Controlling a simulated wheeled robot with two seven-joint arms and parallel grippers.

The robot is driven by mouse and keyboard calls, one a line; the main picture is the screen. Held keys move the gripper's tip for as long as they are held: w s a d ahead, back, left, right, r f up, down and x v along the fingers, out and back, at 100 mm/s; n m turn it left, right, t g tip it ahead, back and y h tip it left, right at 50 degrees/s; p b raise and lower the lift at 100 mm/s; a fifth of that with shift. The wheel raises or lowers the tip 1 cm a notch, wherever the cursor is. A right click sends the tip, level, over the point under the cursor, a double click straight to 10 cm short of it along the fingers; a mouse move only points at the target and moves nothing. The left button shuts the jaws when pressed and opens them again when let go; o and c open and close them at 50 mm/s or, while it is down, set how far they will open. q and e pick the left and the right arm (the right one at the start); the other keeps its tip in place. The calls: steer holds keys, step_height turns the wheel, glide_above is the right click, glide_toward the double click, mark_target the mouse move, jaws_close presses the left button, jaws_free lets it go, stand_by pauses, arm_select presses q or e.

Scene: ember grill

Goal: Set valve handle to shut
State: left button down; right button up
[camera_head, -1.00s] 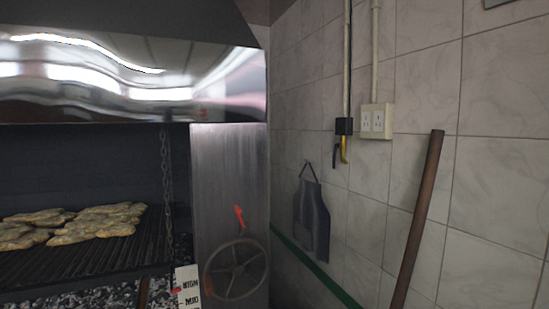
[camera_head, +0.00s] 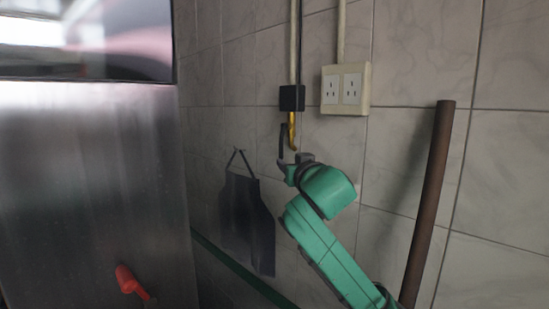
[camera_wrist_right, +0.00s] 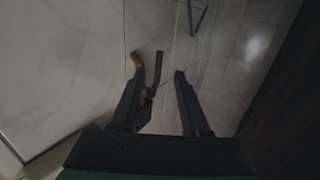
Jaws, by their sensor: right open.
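The valve has a dark lever handle (camera_head: 283,143) hanging beside a yellow pipe (camera_head: 292,130), below a black box on the tiled wall. My right gripper (camera_head: 291,161) is at the lower end of the handle, its fingers small and partly hidden by the green wrist. In the right wrist view the gripper (camera_wrist_right: 160,75) is open. The dark handle (camera_wrist_right: 156,72) shows between its fingers, nearer the left one; whether they touch is unclear. Yellow pipe parts (camera_wrist_right: 137,60) show by the left finger. My left gripper is not in view.
A dark apron (camera_head: 247,222) hangs on the wall left of my right arm. A white socket plate (camera_head: 345,89) is above right of the valve. A brown pole (camera_head: 430,200) leans at right.

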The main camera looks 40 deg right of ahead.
mark_target(281, 149)
steer(key=w+d+r+p, duration=0.2)
steer(key=w+p, duration=0.1)
steer(key=shift+r, duration=0.3)
steer(key=p+x, duration=0.1)
steer(key=x, duration=0.2)
steer(key=p+x, duration=0.2)
steer(key=x, duration=0.1)
steer(key=p+x, duration=0.1)
steer(key=x, duration=0.2)
steer(key=shift+w+f+p, duration=0.3)
steer(key=shift+f, duration=0.05)
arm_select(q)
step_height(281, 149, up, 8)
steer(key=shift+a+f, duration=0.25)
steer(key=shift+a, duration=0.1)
arm_select(e)
steer(key=shift+s, duration=0.1)
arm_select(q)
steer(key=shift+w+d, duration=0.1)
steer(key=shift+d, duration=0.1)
arm_select(e)
jaws_close()
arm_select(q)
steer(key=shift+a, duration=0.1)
